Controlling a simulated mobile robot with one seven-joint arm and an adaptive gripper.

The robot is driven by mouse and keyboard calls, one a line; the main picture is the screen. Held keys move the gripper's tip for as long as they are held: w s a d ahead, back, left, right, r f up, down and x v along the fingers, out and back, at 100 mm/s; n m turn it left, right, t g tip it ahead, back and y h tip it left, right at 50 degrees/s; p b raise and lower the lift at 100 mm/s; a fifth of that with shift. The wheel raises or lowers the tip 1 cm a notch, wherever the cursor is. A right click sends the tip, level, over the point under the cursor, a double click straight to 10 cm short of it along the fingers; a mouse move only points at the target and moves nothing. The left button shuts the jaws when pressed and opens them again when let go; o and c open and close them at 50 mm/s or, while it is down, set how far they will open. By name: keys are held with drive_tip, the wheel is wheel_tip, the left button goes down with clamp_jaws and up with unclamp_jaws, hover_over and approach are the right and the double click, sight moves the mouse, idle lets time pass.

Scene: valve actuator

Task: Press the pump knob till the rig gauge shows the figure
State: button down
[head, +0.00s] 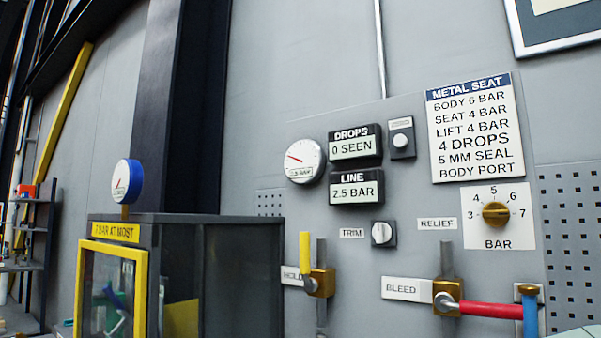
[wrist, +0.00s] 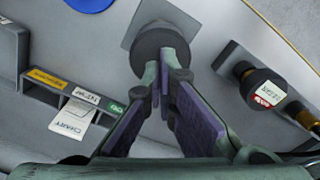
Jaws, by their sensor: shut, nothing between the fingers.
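My gripper (wrist: 165,72) is shut and empty in the wrist view. Its fingertips overlap the near side of a dark round knob (wrist: 158,40) on a grey square plate, which looks like the pump knob; I cannot tell whether they touch. A white round gauge (head: 305,161) on the wall panel has a red needle and seems to read 2.5 bar. The LINE display (head: 356,188) below it reads 2.5 BAR. A blue-rimmed gauge (head: 127,182) stands on the cabinet. The metal seat board (head: 475,127) lists body 6 bar and seat 4 bar. My gripper is outside the head view.
A DROPS display (head: 354,146) reads 0 SEEN. The relief dial (head: 496,214), a TRIM knob (head: 382,234), a yellow HOLD lever (head: 305,253) and a red BLEED lever (head: 490,309) are on the panel. A labelled card rack (wrist: 70,108) and a dark fitting (wrist: 262,88) flank my gripper.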

drive_tip(key=shift+f, duration=0.15)
idle(0.3)
drive_tip(key=shift+f+b, duration=2.45)
drive_tip(key=shift+f, duration=1)
drive_tip(key=shift+r+p, duration=3)
drive_tip(key=shift+r, duration=0.6)
wheel_tip(320, 180, up, 3)
drive_tip(key=shift+p, duration=1.1)
drive_tip(key=shift+r, duration=1)
